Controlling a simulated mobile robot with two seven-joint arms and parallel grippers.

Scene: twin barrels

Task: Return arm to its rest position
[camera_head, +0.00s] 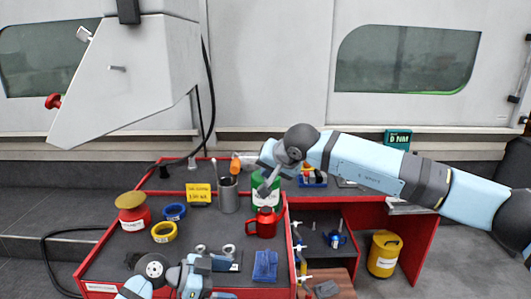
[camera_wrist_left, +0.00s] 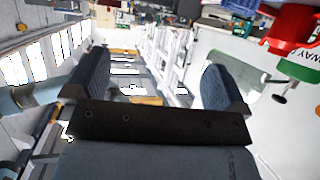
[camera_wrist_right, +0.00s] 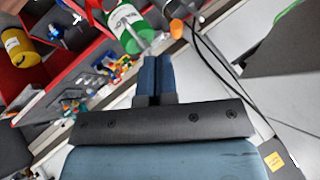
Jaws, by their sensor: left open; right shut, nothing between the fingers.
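My right arm reaches in from the right in the head view. Its gripper (camera_head: 268,183) is over the red cart, in front of a green and white bottle (camera_head: 265,198) and above a red mug (camera_head: 265,223). In the right wrist view the fingers (camera_wrist_right: 157,64) are pressed together with nothing between them, and the bottle (camera_wrist_right: 131,28) is just beyond the tips. My left arm shows only partly at the bottom of the head view. In the left wrist view its fingers (camera_wrist_left: 152,82) are wide apart and empty. A red object (camera_wrist_left: 292,25) is at that view's upper right.
The red cart (camera_head: 105,258) holds a grey cup (camera_head: 228,195), a yellow sign (camera_head: 199,194), blue tape (camera_head: 174,212) and yellow tape (camera_head: 164,232). A yellow canister (camera_head: 384,254) stands right of it. A white machine housing (camera_head: 150,75) overhangs the upper left.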

